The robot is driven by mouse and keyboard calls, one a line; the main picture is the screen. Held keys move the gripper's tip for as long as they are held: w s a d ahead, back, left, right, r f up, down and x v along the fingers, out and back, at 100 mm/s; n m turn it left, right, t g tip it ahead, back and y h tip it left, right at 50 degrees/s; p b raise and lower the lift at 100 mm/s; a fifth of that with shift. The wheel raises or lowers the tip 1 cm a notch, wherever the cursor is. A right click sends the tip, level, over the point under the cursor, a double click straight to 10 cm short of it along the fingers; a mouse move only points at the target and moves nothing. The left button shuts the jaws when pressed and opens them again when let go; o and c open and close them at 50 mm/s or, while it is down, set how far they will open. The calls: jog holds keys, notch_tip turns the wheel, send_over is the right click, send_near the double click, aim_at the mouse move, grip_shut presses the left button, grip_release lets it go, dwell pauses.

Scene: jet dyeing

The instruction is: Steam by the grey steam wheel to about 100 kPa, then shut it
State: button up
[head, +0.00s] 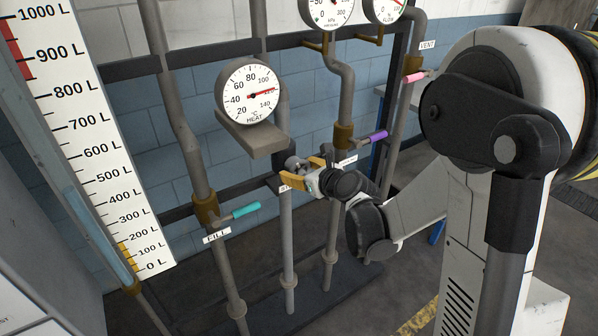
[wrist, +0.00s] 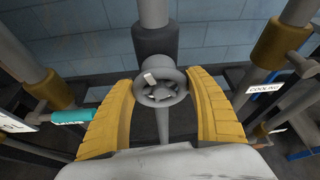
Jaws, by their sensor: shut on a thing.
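The grey steam wheel (wrist: 160,88) sits on a dark valve body in the middle of the wrist view, with a pale mark on its upper left rim. My gripper (wrist: 160,105) is shut on it, one yellow finger at each side. In the head view my gripper (head: 303,171) is at this valve, and the wheel is mostly hidden by the fingers and wrist. The pressure gauge (head: 328,10), marked kPa, is cut off by the top edge, so I cannot read it surely. The heat gauge (head: 249,94) has its red needle pointing right, between 100 and 140.
A teal fill lever (head: 245,210) is left of the wheel, a purple lever (head: 378,136) right of it, and a pink vent lever (head: 414,77) farther right. Vertical pipes stand close around. A level scale (head: 85,130) is at the left.

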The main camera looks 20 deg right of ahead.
jog(key=n+t+h+b, duration=0.1)
jog(key=n+h, duration=0.1)
jog(key=n, duration=0.1)
jog(key=shift+f+b, duration=0.1)
jog(key=shift+b, duration=0.25)
dwell(0.3)
jog(key=o, duration=1.2)
jog(key=shift+s, duration=0.15)
jog(key=v, duration=1.1)
jog(key=shift+s+r, duration=0.25)
jog(key=shift+s, duration=0.1)
